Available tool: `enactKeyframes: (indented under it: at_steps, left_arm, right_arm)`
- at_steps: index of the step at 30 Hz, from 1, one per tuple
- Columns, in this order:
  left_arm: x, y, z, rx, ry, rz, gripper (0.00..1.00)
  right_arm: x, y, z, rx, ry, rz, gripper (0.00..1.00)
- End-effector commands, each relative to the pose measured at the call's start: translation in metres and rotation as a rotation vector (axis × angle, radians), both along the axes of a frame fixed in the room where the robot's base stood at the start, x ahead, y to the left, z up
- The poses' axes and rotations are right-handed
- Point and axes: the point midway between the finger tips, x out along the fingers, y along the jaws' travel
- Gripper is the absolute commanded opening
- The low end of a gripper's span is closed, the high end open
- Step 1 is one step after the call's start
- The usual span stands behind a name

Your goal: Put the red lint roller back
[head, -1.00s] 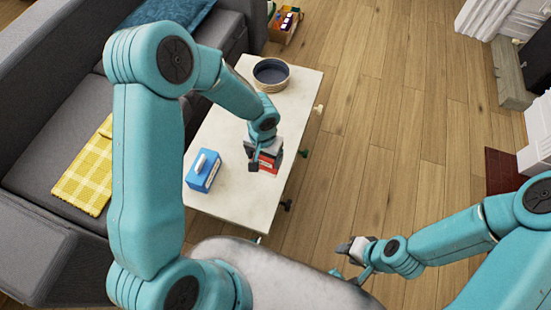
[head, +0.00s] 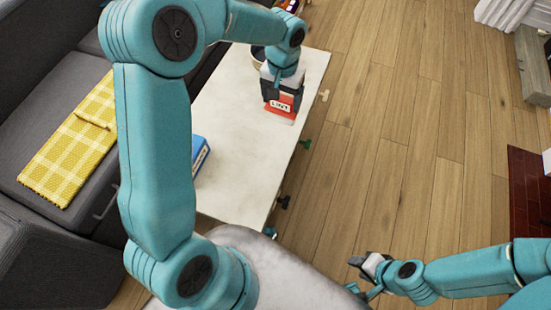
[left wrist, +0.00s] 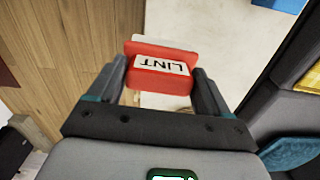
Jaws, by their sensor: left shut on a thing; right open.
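The red lint roller (head: 285,104), a red block with a white "LINT" label, is in my left gripper (head: 282,92). It is above the far right part of the white table (head: 245,155); I cannot tell whether it touches the top. In the left wrist view the lint roller (left wrist: 160,68) sits between the two fingers of the left gripper (left wrist: 158,82), label upside down. My right gripper (head: 364,268) is open and empty, above the wood floor right of the table's near end. The left wrist view does not show the right gripper.
A blue box (head: 200,150) stands at the table's left edge, partly behind my left arm. A round bowl (head: 257,54) at the far end is mostly hidden. Several small pegs (head: 305,143) line the right edge. A grey sofa with a yellow cloth (head: 70,150) is left.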

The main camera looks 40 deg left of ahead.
Motion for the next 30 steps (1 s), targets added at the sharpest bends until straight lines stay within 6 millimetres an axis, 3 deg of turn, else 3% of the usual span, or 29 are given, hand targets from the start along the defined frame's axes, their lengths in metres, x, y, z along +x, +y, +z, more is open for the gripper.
enactKeyframes:
  at_steps: [1, 3, 6, 10, 13, 24, 30]
  left_arm:
    - [0.004, 0.009, -0.017, 0.000, -0.010, 0.023, 0.50]
    - [0.005, 0.018, -0.012, 0.001, -0.009, 0.039, 0.50]
    - [0.004, 0.026, -0.004, 0.000, -0.007, 0.055, 0.50]
    - [0.003, 0.031, 0.004, 0.001, -0.003, 0.060, 0.50]
    - [0.003, 0.032, -0.003, 0.001, 0.000, 0.061, 0.50]
    - [0.004, 0.030, -0.106, 0.001, 0.003, 0.057, 0.50]
    - [0.004, 0.030, -0.132, 0.001, 0.000, 0.057, 0.50]
  right_arm:
    - [0.000, 0.000, -0.039, 0.000, 0.000, 0.000, 0.43]
    - [0.000, 0.000, -0.058, 0.000, -0.001, 0.001, 0.43]
    - [0.000, 0.000, -0.076, 0.000, -0.001, 0.001, 0.43]
    - [0.000, 0.000, -0.087, 0.000, -0.001, 0.001, 0.43]
    - [0.000, 0.000, -0.093, 0.000, -0.001, 0.001, 0.43]
    - [0.002, -0.002, -0.130, -0.002, -0.005, -0.007, 0.43]
    - [0.004, -0.004, -0.137, -0.003, -0.008, -0.017, 0.43]
